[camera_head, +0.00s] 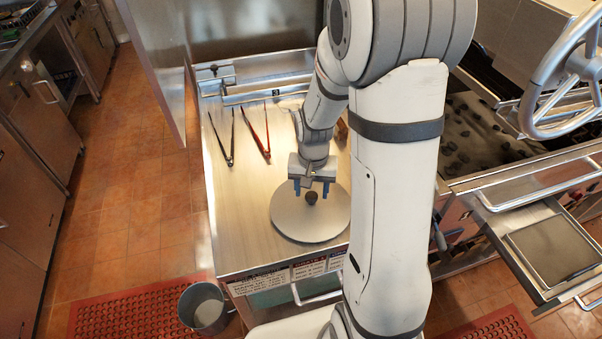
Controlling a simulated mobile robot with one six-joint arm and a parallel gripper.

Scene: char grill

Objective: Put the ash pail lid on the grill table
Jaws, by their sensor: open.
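The ash pail lid (296,222) is a round grey disc with a small dark knob (311,198) at its middle. It lies on the steel grill table (235,240), near the table's front right part. My gripper (311,190) is over the lid, with its two blue fingertips open on either side of the knob. I cannot tell whether the fingertips touch the knob. The ash pail (204,308) stands open on the floor in front of the table. My arm hides the table's right edge.
Dark-handled tongs (231,140) and red-handled tongs (266,135) lie on the table behind the lid. The grill (480,130) with coals and a large handwheel (560,75) is at right. An open drawer (550,250) juts out below it.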

